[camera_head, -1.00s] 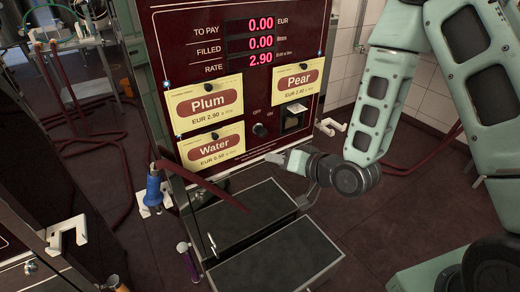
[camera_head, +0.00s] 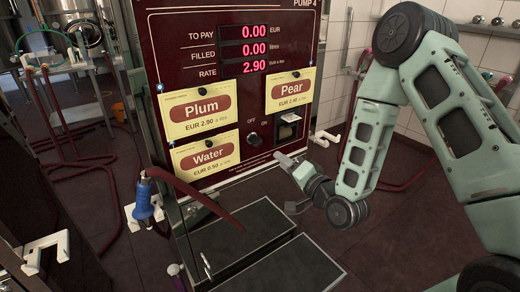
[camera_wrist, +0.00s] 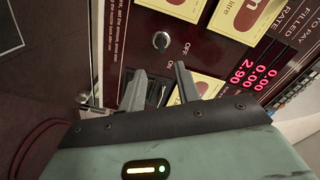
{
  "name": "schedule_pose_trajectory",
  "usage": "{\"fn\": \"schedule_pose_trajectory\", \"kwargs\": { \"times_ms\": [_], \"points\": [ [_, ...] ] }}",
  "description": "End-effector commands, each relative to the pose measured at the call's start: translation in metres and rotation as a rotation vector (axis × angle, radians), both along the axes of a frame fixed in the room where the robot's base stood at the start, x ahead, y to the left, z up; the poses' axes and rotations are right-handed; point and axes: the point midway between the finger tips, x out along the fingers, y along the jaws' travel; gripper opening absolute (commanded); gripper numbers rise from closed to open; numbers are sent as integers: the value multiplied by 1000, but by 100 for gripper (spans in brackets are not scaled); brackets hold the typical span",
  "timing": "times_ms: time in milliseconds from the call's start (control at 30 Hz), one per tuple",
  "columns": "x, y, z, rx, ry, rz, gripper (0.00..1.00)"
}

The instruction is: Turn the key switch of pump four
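Pump four (camera_head: 225,20) stands upright in the head view, a dark red panel marked PUMP 4 with red digits. Its key switch (camera_head: 253,139) is a small dark round knob low on the panel, with OFF and ON lettering above it. In the wrist view the key switch (camera_wrist: 161,41) is a small silvery knob beyond the fingertips. I cannot tell which mark it points to. My gripper (camera_wrist: 160,80) is open and empty, its two fingers apart and short of the switch. In the head view my gripper (camera_head: 284,159) is below and right of the switch.
A square black slot unit (camera_head: 288,128) sits right of the switch. Yellow Plum (camera_head: 205,106), Pear (camera_head: 290,92) and Water (camera_head: 206,153) cards cover much of the panel. A blue-handled nozzle (camera_head: 146,200) hangs at the left, and a dark tray (camera_head: 240,240) juts out below the panel.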

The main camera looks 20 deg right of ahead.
Motion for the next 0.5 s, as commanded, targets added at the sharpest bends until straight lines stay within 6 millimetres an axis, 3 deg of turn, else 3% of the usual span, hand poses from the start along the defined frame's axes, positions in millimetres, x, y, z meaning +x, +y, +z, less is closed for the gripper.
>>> {"fn": "schedule_pose_trajectory", "kwargs": {
  "times_ms": [300,500],
  "points": [
    [64,21,4,1,-2,1,33],
    [95,31,3,-1,-1,1,33]
  ]
}}
